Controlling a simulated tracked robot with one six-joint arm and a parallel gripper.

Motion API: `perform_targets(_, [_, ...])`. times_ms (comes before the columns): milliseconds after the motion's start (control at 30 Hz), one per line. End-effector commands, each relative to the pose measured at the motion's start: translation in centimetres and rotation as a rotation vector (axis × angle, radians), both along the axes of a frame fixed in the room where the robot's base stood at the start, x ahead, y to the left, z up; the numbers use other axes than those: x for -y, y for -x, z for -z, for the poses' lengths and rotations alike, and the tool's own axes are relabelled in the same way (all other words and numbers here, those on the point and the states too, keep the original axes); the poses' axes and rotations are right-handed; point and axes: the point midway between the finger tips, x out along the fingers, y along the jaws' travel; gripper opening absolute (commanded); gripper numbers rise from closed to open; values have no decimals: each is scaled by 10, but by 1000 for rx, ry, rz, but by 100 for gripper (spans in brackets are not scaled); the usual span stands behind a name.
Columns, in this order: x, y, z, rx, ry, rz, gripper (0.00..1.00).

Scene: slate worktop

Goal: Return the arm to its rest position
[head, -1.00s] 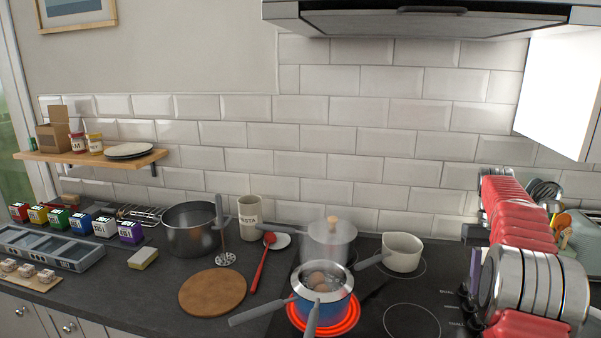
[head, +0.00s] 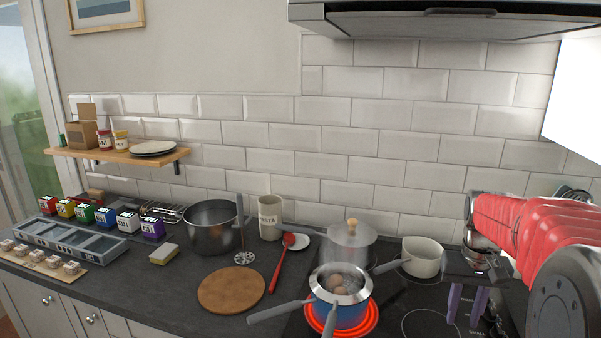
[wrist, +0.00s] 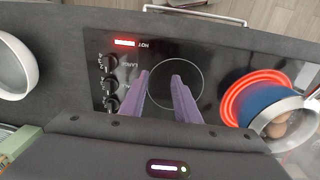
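My gripper (head: 464,318) hangs from my red arm at the right of the head view, its two purple fingers pointing down over the right side of the hob. The fingers are apart with nothing between them; this also shows in the wrist view (wrist: 160,78). The blue pot (head: 340,300) with eggs stands on the glowing red ring, left of my gripper and apart from it. It also shows at the right of the wrist view (wrist: 262,108).
A white saucepan (head: 423,258) stands behind my gripper, and a lidded steel pot (head: 350,245) stands behind the blue pot. Hob knobs (wrist: 111,84) lie left of the fingers in the wrist view. A round wooden board (head: 231,290) lies further left. The range hood (head: 450,22) overhangs the hob.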

Motion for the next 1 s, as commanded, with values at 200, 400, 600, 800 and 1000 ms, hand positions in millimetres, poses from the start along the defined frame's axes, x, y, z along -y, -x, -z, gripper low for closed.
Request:
perform_targets(200, [-39,28,-8,71,16,-29,29])
perform_targets(400, [-72,54,-12,132,24,-56,29])
perform_targets(600, [-101,82,-13,192,30,-88,29])
perform_targets(800, [-128,112,-12,249,33,-125,29])
perform_targets(1000, [-151,141,-9,304,35,-169,29])
